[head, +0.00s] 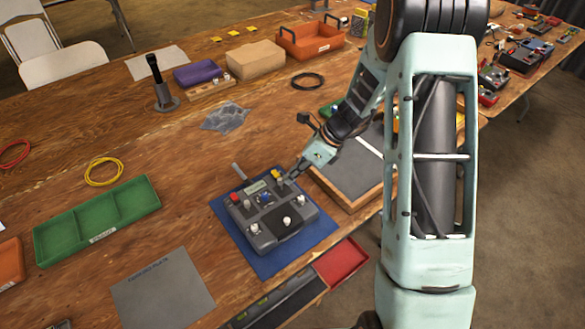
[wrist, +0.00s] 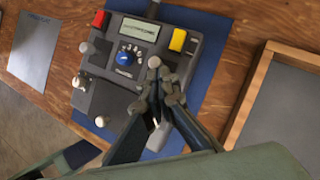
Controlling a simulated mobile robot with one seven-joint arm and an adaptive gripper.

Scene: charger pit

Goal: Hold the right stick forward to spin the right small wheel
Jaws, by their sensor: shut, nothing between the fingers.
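A dark grey controller box (head: 270,236) sits on a blue mat (head: 258,263); it also shows in the wrist view (wrist: 125,90). It carries a red button (wrist: 100,19), a yellow button (wrist: 178,40), a display (wrist: 139,30), a blue dial (wrist: 123,58) and several pale-knobbed sticks, including one at the left (wrist: 85,47). My gripper (head: 285,181) is shut and empty over the box's right side, below the yellow button. In the wrist view its fingertips (wrist: 163,84) are close beside a pale grey knob (wrist: 154,62), apparently the right stick's; contact cannot be told. I cannot make out a small wheel.
A wood-framed grey tray (head: 350,188) stands close to the right of the controller. A red tray (head: 341,262) lies in front, a green tray (head: 98,221) to the left. A grey plate (head: 162,290) lies front left. Bare tabletop shows between them.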

